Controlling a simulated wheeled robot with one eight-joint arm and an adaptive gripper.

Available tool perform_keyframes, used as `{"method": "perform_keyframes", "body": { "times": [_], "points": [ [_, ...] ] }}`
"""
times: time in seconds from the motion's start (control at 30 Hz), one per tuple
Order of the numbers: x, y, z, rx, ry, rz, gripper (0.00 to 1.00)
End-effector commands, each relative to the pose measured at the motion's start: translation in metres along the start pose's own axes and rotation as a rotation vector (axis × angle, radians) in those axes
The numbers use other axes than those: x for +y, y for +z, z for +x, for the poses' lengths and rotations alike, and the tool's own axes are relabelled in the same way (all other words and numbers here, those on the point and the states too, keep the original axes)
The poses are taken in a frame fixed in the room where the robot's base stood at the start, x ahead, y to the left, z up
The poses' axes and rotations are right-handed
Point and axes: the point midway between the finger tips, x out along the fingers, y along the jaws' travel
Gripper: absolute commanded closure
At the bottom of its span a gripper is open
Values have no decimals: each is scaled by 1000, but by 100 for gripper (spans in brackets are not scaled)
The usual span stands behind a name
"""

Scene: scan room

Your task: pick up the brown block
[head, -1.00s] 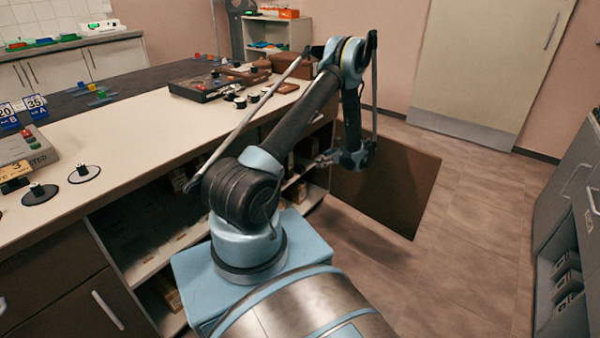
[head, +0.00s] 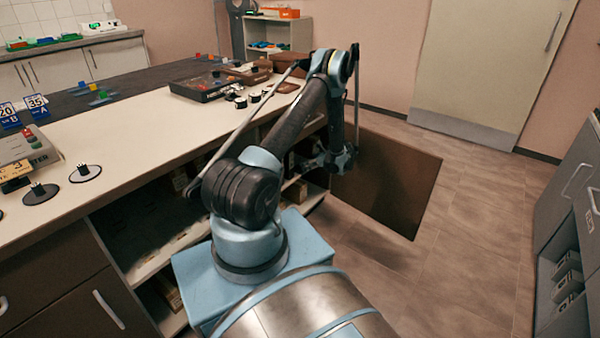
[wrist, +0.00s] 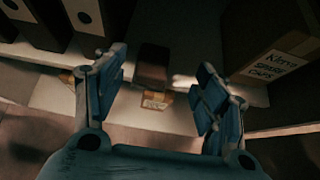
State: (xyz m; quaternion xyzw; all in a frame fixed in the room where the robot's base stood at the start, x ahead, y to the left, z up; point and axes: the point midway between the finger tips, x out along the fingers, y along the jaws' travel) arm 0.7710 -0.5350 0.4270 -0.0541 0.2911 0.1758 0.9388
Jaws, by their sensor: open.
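The brown block (wrist: 152,66) stands on a pale shelf (wrist: 185,112) inside the counter, in the middle of the wrist view. It is dark, with a small label on the shelf edge just in front of it. My gripper (wrist: 160,90) is open, one finger to the left and one to the right of the block in the picture, with nothing between the pads. The block looks a little beyond the fingertips; I cannot tell the exact gap. In the head view my gripper (head: 310,168) reaches toward the open shelves, and the block cannot be made out there.
Dark binders (wrist: 100,15) stand left of the block, and a labelled carton (wrist: 275,45) stands to its right. The countertop (head: 130,130) lies above the shelves. An open brown door panel (head: 390,185) is close to the right of my arm. The floor (head: 470,230) further right is clear.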

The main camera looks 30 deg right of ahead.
Motion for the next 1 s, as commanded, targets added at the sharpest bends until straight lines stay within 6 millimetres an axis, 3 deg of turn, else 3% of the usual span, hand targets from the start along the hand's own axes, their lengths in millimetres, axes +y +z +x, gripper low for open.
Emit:
{"method": "perform_keyframes", "body": {
  "times": [0.23, 0.53, 0.8, 1.0],
  "points": [
    [2, -3, 13, 0, 1, -1, 35],
    [8, -8, 50, 0, 1, -1, 35],
    [8, -8, 55, 0, 0, 0, 35],
    [8, -8, 55, 0, 0, 0, 78]
  ]
}}
